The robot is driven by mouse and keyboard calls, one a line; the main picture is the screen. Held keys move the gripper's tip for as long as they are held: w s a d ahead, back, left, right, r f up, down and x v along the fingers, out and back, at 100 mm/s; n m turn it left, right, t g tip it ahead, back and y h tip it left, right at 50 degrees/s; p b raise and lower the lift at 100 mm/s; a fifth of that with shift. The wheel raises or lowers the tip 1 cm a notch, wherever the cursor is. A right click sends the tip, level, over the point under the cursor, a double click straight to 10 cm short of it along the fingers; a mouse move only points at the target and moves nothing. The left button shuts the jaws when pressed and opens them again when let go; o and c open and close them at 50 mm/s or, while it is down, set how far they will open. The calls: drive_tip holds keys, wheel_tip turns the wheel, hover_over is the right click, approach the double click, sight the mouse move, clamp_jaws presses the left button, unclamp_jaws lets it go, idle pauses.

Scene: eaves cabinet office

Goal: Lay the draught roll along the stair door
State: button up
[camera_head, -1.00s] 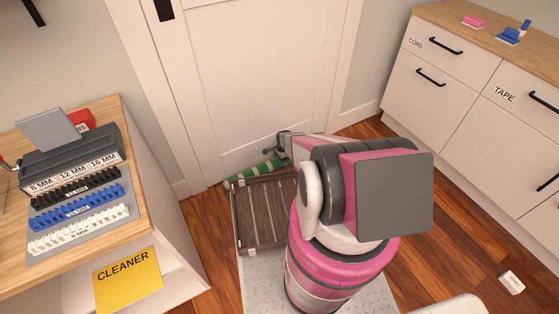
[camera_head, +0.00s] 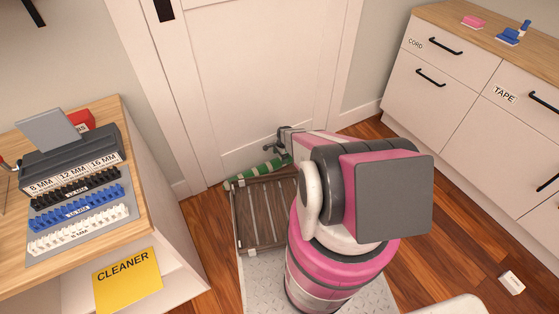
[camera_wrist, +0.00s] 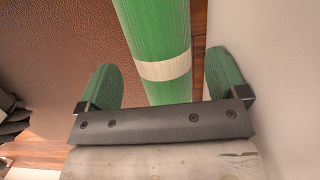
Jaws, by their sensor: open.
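The draught roll (camera_head: 258,170) is green with pale bands. It lies low at the foot of the white stair door (camera_head: 262,75), partly hidden behind my arm on its right. In the wrist view the roll (camera_wrist: 155,40) runs between my two green finger pads, with a gap on each side, and a pale surface stands close at the right. My gripper (camera_wrist: 162,80) is open and not closed on the roll. In the head view my gripper (camera_head: 276,147) is just above the roll's right part, by the door.
My slatted deck stands in front of the roll. A workbench (camera_head: 140,200) with clip racks stands at the left. A drawer cabinet (camera_head: 450,110) stands at the right. A small white box (camera_head: 511,282) lies on the wooden floor (camera_head: 430,230).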

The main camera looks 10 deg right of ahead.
drive_tip(key=s+a+r+n, duration=0.1)
drive_tip(key=s+r+n, duration=0.25)
drive_tip(key=r, duration=1.05)
drive_tip(key=s+r+n, duration=0.2)
drive_tip(key=s+r, duration=0.2)
drive_tip(key=r, duration=0.9)
drive_tip(key=s+a+r+n+h, duration=0.1)
drive_tip(key=s+r+n, duration=0.3)
drive_tip(key=s+r, duration=0.3)
drive_tip(key=s+a+r+n, duration=0.1)
drive_tip(key=s+r+n, duration=0.4)
drive_tip(key=r, duration=0.9)
drive_tip(key=s, duration=0.3)
drive_tip(key=shift+a+t+h, duration=0.15)
drive_tip(key=shift+t+h, duration=0.15)
drive_tip(key=shift+h, duration=0.1)
